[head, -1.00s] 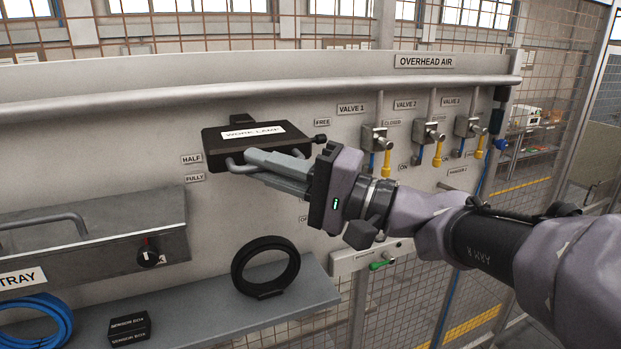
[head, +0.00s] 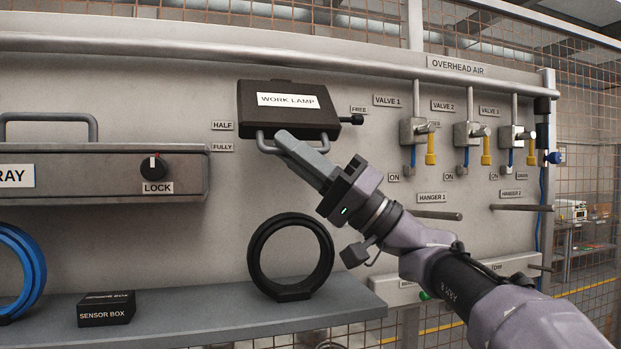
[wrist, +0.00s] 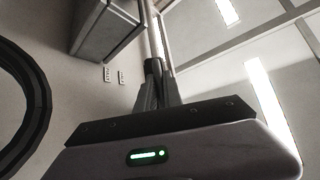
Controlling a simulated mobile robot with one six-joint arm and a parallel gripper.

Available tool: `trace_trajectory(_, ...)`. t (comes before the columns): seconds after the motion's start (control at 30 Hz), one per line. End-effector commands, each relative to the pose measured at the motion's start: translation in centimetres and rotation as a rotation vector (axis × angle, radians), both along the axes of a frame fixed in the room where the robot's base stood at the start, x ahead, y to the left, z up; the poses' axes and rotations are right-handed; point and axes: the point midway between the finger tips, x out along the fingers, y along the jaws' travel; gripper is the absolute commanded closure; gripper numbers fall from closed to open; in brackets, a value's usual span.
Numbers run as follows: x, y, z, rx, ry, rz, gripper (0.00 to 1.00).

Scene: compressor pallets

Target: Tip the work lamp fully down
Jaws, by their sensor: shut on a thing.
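The work lamp (head: 290,120) is a dark box hinged on the grey panel, with a white WORK LAMP label on its face. In the head view its face now leans toward upright and the label reads clearly. A grey bar handle (head: 264,144) runs along its lower edge. My gripper (head: 283,140) is shut on this handle. The handle is about level with the FULLY plate (head: 222,147), just below the HALF plate (head: 223,126). A small black knob (head: 352,119) sticks out at the lamp's right side by the FREE plate. The wrist view shows my closed fingers (wrist: 157,85).
A tray box (head: 100,175) with a LOCK knob (head: 154,165) is at left. Below, a shelf (head: 200,310) carries a black ring (head: 291,257), a sensor box (head: 106,308) and a blue coil (head: 22,270). Valves (head: 413,131) and hanger pegs (head: 430,215) are at right.

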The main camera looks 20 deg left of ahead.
Motion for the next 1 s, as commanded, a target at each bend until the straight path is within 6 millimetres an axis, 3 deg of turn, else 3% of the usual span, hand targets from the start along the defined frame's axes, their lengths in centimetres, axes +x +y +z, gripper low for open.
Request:
trace_trajectory(0.03, 0.3, 0.3, -0.8, 0.013, -0.021, 0.002, 1.0)
trace_trajectory(0.4, 1.8, 1.1, -1.5, 0.029, -0.048, -0.001, 1.0)
trace_trajectory(0.93, 2.0, 1.2, -1.5, 0.028, -0.047, -0.001, 1.0)
trace_trajectory(1.0, 2.0, 1.2, -1.5, 0.028, -0.047, -0.001, 0.79)
